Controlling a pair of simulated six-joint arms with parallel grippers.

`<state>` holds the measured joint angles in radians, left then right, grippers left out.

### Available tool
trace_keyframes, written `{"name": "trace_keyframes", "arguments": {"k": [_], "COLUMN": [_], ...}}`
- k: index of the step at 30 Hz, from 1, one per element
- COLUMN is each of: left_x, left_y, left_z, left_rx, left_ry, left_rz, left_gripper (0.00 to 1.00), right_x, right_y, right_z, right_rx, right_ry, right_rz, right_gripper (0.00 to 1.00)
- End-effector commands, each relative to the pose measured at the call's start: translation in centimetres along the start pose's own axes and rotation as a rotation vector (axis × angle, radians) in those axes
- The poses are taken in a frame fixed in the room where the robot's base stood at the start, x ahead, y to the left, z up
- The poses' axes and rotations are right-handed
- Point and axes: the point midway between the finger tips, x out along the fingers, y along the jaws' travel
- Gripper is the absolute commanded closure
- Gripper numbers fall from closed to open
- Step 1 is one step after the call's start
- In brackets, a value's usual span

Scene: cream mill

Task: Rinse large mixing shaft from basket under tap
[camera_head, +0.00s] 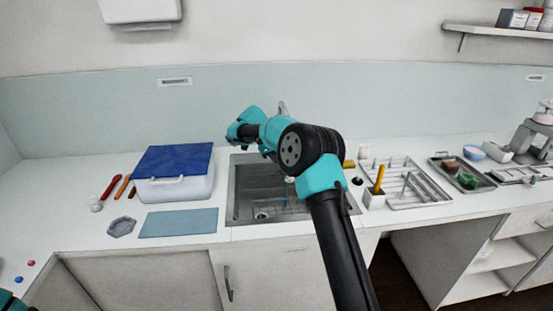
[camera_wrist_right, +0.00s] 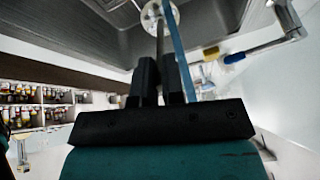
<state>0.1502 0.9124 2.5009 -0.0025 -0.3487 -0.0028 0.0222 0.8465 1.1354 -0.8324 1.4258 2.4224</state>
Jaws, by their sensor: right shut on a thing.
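The mixing shaft (camera_wrist_right: 160,42) is a thin grey rod with a pale, holed disc (camera_wrist_right: 160,15) at its far end. My right gripper (camera_wrist_right: 163,62) is shut on this rod in the right wrist view. The disc lies over the grey sink, which shows in the head view (camera_head: 240,205). My right arm hides the gripper and shaft in the head view. The tap (camera_wrist_right: 270,46) is a metal spout at the right of the wrist view; its top shows behind my arm in the head view (camera_head: 282,106). A wire basket (camera_head: 270,209) appears in the sink. My left gripper is not in view.
A white box with a blue lid (camera_head: 175,160) and a blue mat (camera_head: 178,223) lie left of the sink. A wire rack (camera_head: 420,187) and tray (camera_head: 460,175) stand right. A blue strip (camera_wrist_right: 180,55) runs beside the rod; I cannot tell what it is.

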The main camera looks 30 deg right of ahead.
Motion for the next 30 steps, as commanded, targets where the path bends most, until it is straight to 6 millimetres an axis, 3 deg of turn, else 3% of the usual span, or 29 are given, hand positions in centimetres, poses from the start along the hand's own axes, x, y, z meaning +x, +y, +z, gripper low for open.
{"name": "trace_keyframes", "arguments": {"k": [30], "left_x": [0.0], "left_y": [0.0], "left_z": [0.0], "left_rx": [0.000], "left_ry": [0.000], "left_rz": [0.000], "left_gripper": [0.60], "right_x": [0.6], "right_y": [-0.1], "right_z": [-1.1], "right_rx": [0.000], "right_ry": [0.000], "right_rz": [-0.001], "right_gripper": [1.00]}}
